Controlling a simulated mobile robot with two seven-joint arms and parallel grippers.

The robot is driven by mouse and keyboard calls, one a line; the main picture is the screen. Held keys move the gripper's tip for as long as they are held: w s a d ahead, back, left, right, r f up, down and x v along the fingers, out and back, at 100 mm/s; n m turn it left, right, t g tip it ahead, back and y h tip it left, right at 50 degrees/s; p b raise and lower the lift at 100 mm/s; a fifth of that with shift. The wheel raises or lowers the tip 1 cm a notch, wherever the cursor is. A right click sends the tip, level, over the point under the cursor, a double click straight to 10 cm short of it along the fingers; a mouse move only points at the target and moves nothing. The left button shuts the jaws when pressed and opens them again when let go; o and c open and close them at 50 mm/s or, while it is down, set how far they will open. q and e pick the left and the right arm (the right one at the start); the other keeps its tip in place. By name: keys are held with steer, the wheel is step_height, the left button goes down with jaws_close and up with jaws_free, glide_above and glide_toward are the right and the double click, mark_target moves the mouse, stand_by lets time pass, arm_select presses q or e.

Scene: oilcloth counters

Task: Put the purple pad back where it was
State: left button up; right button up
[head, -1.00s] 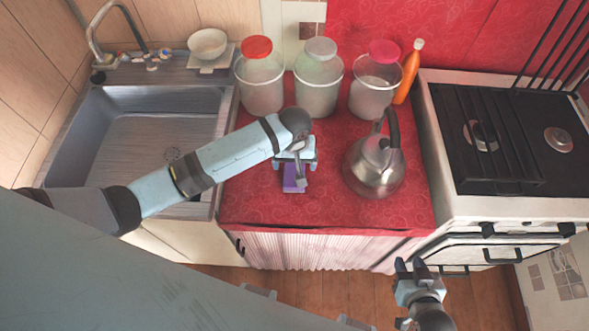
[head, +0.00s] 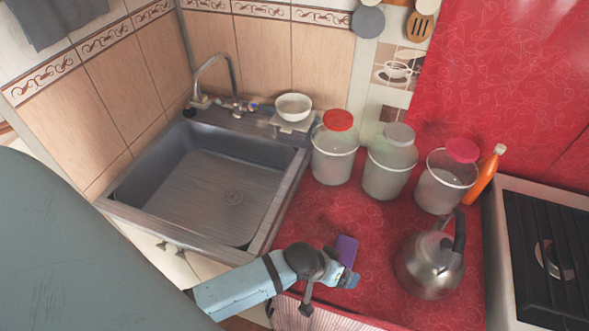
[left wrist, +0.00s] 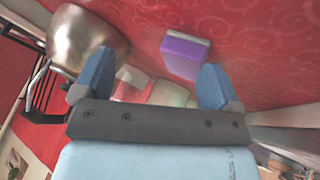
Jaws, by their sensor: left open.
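The purple pad (head: 347,250) rests on the red oilcloth counter (head: 340,212), near its front and left of the kettle. In the left wrist view the purple pad (left wrist: 185,53) shows whole, with a purple face and a pale layer, beyond the fingers and apart from them. My left gripper (head: 346,279) is on the near side of the pad in the head view, partly hidden by its own wrist. It also shows in the left wrist view (left wrist: 157,62), with its blue fingers wide apart and nothing between them. My right gripper is in neither view.
A steel kettle (head: 428,268) stands right of the pad. Three lidded jars (head: 390,170) and an orange bottle (head: 482,176) line the back. The sink (head: 205,190) with a white bowl (head: 293,106) behind is left; the stove (head: 545,250) is right.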

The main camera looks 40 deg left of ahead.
arm_select(q)
steer(key=s+a+r+m+t+y+p, duration=0.1)
steer(key=s+a+r+m+t+p, duration=0.1)
steer(key=s+a+t, duration=0.3)
steer(key=s+a, duration=0.2)
steer(key=s, duration=0.2)
steer(key=shift+r+m+p, duration=0.25)
steer(key=shift+m+p, duration=0.05)
stand_by(0.9)
